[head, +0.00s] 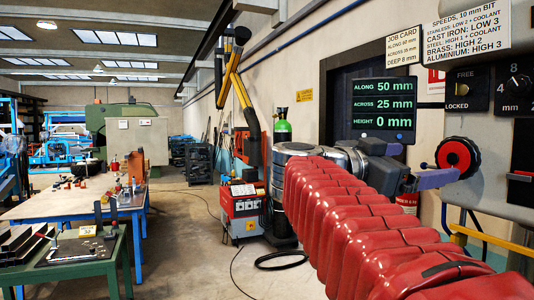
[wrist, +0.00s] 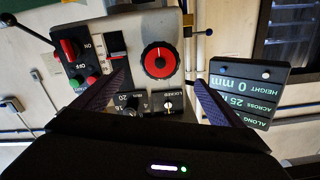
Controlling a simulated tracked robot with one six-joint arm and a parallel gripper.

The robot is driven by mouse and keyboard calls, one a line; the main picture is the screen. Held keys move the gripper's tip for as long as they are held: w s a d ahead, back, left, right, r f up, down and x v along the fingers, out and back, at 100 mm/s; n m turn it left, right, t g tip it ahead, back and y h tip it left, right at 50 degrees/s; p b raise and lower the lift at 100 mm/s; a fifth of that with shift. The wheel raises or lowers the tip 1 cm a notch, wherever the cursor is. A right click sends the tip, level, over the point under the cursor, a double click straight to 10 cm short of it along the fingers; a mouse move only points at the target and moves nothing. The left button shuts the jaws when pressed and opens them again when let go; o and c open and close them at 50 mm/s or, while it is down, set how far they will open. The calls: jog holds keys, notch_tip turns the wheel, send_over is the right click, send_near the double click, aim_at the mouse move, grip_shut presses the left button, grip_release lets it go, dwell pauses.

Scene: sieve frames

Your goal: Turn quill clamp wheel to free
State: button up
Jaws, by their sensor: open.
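The wheel (head: 458,158), black-rimmed with a red face, sits on the front of the grey machine head at the right of the head view. In the wrist view the wheel (wrist: 159,61) is upper centre, face-on. My gripper (head: 425,163) is open in front of it, its purple fingers apart and empty. In the wrist view the gripper (wrist: 161,78) has one finger either side of the wheel's line, with no visible contact. A small dial marked FREE and LOCKED (head: 467,88) is above the wheel; its pointer is too small to read.
A readout screen (head: 383,109) hangs left of the wheel, close to one finger in the wrist view. A red and green switch panel (wrist: 78,62) and a slotted scale (wrist: 117,45) lie on the wheel's other side. Workbenches (head: 75,207) stand far left.

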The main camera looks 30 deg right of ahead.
aim_at(454, 159)
jog(key=shift+s+d, duration=0.35)
jog(key=shift+d, duration=1.95)
jog(key=shift+s+d, duration=0.4)
jog(key=shift+d, duration=1.85)
jog(key=shift+s+d, duration=0.35)
jog(key=shift+d, duration=1.95)
jog(key=c, duration=1)
